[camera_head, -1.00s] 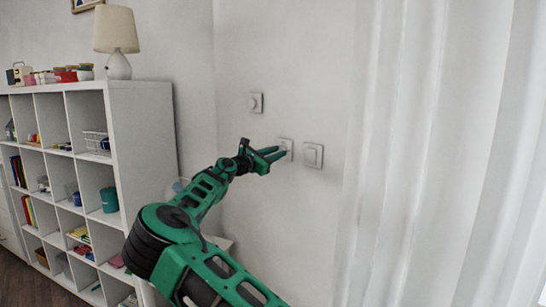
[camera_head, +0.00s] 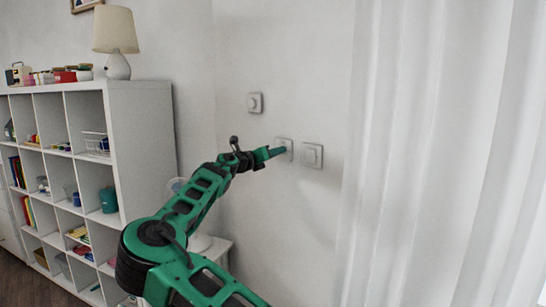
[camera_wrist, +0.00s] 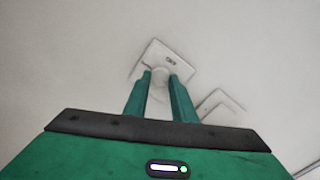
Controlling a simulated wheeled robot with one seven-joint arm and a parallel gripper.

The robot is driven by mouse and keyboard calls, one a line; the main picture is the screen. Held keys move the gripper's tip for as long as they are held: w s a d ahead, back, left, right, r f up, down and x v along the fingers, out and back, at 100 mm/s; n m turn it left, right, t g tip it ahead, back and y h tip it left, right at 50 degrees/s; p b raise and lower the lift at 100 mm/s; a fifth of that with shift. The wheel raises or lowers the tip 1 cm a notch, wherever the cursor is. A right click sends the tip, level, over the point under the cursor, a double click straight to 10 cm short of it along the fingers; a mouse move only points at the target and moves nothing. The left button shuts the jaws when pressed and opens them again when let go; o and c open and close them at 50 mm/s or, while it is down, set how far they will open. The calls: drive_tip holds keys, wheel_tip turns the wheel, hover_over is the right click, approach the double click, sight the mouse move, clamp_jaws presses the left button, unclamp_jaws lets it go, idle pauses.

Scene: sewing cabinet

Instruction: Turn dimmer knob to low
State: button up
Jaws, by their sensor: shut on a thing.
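The dimmer knob (camera_wrist: 161,76) is a small round white knob on a square white wall plate (camera_wrist: 168,59). In the head view the same plate (camera_head: 284,144) is the middle one of three on the wall, and my gripper hides part of it. My gripper (camera_wrist: 161,84) has its two green fingers on either side of the knob, shut on it. In the head view my gripper (camera_head: 279,151) reaches the plate from the left, and the two fingers overlap. The knob's setting cannot be read.
Another plate with a round knob (camera_head: 255,102) is up and left. A square switch (camera_head: 312,156) is close on the right; it also shows in the wrist view (camera_wrist: 220,107). A white curtain (camera_head: 410,170) hangs at right. A white shelf (camera_head: 145,150) with a lamp (camera_head: 116,40) stands at left.

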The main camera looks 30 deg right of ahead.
drive_tip(key=shift+f+n, duration=0.35)
drive_tip(key=shift+n, duration=0.25)
drive_tip(key=o, duration=1)
drive_tip(key=shift+d, duration=0.1)
drive_tip(key=shift+o, duration=0.3)
drive_tip(key=shift+r, duration=0.15)
drive_tip(key=v, duration=1)
drive_tip(key=shift+a, duration=0.4)
